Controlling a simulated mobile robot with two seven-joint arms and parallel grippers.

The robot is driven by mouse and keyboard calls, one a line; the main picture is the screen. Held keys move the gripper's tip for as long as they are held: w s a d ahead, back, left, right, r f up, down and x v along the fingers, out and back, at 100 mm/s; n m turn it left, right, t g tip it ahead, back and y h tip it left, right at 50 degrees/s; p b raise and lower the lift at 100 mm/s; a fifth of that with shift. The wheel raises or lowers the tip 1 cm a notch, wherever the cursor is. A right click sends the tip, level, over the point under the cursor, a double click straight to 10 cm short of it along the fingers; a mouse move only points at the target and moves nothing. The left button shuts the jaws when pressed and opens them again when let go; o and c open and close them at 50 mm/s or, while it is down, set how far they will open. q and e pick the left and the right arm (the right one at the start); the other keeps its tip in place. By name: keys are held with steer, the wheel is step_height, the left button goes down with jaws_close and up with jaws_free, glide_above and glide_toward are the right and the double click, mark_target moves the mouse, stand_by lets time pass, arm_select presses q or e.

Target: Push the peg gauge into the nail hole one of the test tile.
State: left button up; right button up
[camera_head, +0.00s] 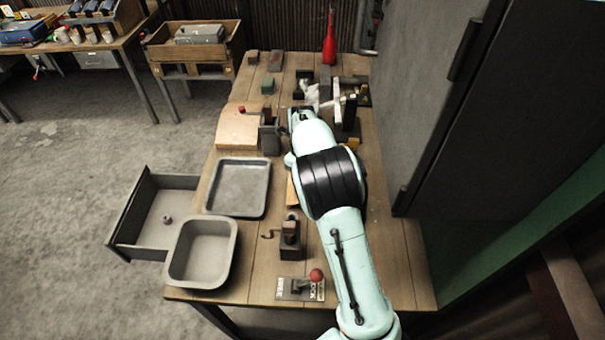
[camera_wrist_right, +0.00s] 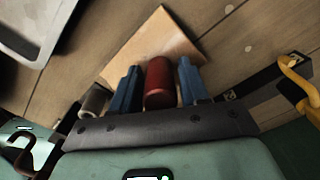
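In the right wrist view, a red cylinder, which looks like the handle of the peg gauge (camera_wrist_right: 159,82), sits between the two blue fingers of my right gripper (camera_wrist_right: 158,85). The fingers lie close on both sides of it. Its lower end is hidden. A light wooden tile, probably the test tile (camera_wrist_right: 155,38), lies on the table behind the fingers. I cannot tell whether the peg touches it, and no nail hole can be made out. In the head view a sliver of the tile (camera_head: 291,192) shows beside my right arm, which hides the gripper. My left gripper is not in view.
A flat metal tray (camera_head: 238,187) lies left of the tile, with a deeper pan (camera_head: 201,251) nearer. A dark cabinet (camera_head: 440,90) borders the right. A yellow hook-like part (camera_wrist_right: 300,78) is beside my gripper.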

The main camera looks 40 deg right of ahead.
stand_by(0.4)
steer(key=o, duration=0.6)
steer(key=shift+r, duration=0.1)
step_height(320, 180, up, 13)
steer(key=shift+r+p, duration=0.1)
steer(key=shift+p, duration=0.2)
